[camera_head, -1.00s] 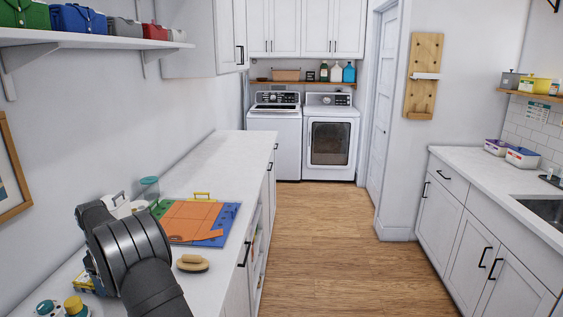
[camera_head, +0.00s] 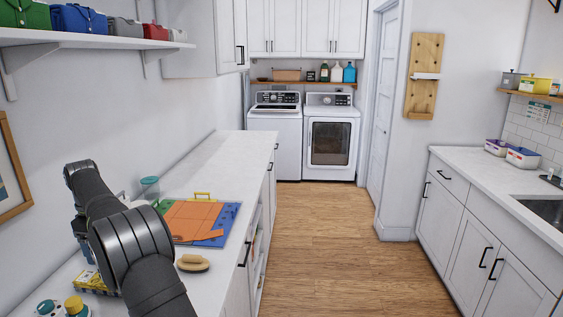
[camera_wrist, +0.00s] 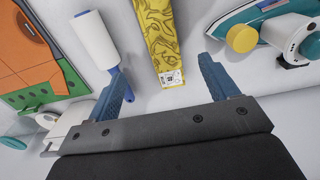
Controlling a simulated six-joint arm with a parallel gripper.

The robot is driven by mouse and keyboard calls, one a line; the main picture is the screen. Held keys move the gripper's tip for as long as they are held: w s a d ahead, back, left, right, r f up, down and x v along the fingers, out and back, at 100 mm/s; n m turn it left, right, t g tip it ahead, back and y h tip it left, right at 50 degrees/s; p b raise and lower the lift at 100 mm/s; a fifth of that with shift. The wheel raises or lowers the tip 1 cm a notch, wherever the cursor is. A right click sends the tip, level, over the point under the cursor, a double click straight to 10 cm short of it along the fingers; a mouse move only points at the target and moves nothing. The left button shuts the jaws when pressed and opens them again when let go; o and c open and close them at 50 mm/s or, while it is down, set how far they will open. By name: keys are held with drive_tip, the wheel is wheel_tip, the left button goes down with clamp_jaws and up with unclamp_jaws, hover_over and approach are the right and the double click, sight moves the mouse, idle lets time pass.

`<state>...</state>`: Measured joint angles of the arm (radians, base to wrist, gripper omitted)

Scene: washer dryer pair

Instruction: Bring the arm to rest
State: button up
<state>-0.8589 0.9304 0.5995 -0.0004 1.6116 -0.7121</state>
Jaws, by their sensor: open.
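My arm shows in the head view as black links above the left counter (camera_head: 222,158). My gripper (camera_wrist: 166,88) shows in the wrist view with its two blue fingers wide apart and nothing between them. A yellow patterned packet (camera_wrist: 158,35) lies on the counter just beyond the fingertips, apart from them as far as I can see. The gripper itself is hidden behind the arm in the head view.
A lint roller (camera_wrist: 97,40) lies by the left finger and a teal iron (camera_wrist: 250,18) by the right. An orange and blue folding board (camera_head: 190,219) and a brush (camera_head: 193,263) are on the counter. The wooden floor (camera_head: 325,240) is clear.

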wheel_tip(320, 180, up, 6)
wheel_tip(320, 180, down, 17)
drive_tip(key=shift+r, duration=0.2)
wheel_tip(320, 180, up, 9)
drive_tip(key=d+m, duration=0.1)
drive_tip(key=shift+d, duration=0.4)
drive_tip(key=shift+f, duration=0.1)
